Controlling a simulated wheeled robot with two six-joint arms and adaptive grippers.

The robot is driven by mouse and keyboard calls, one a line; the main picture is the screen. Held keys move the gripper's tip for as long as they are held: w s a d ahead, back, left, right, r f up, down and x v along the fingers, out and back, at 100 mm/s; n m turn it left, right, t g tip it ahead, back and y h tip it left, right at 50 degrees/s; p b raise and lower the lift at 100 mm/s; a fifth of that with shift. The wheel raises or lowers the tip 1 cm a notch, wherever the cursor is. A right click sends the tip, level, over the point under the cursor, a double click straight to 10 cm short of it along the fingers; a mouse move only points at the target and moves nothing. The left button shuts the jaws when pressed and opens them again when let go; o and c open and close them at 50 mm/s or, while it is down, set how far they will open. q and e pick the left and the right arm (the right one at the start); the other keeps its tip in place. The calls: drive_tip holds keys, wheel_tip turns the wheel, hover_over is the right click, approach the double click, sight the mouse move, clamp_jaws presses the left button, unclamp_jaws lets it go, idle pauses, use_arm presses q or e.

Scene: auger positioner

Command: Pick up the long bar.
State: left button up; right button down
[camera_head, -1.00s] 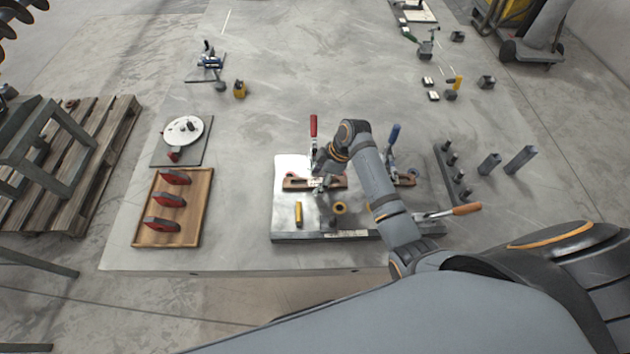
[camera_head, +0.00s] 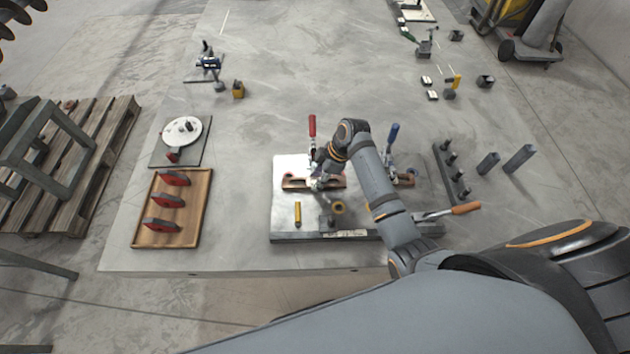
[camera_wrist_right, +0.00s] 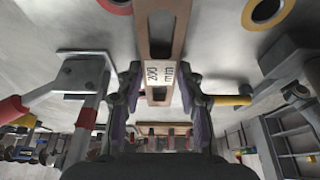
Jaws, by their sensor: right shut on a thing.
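The long bar is a brown, slotted bar (camera_head: 295,183) lying across the metal fixture plate (camera_head: 285,213) in the head view. My right arm covers part of it. In the right wrist view the bar (camera_wrist_right: 160,64) runs up the picture between the fingers, with a printed white label. My right gripper (camera_wrist_right: 160,80) is shut on the bar around that label. In the head view the right gripper (camera_head: 321,182) is low at the bar, its fingertips mostly hidden. I cannot tell whether the bar is lifted clear of the plate. My left gripper is not in view.
A red-handled clamp (camera_head: 312,127) and a blue-handled clamp (camera_head: 393,133) stand close by the gripper. An orange-handled lever (camera_head: 466,208) sits at the plate's right. A wooden tray (camera_head: 205,205) with red parts lies left. The table behind the plate is largely clear.

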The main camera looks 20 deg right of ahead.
sight(311, 181)
drive_tip(key=shift+r, duration=0.2)
drive_tip(key=shift+w+r, duration=0.1)
drive_tip(key=shift+r, duration=0.2)
wheel_tip(311, 181, up, 2)
drive_tip(key=shift+r+b, duration=0.1)
drive_tip(key=shift+b, duration=0.5)
drive_tip(key=s+d+r, duration=0.5)
drive_tip(key=s+r, duration=0.5)
drive_tip(key=s, duration=0.3)
drive_tip(key=shift+s+b, duration=0.15)
drive_tip(key=shift+b, duration=0.15)
drive_tip(key=shift+f, duration=0.1)
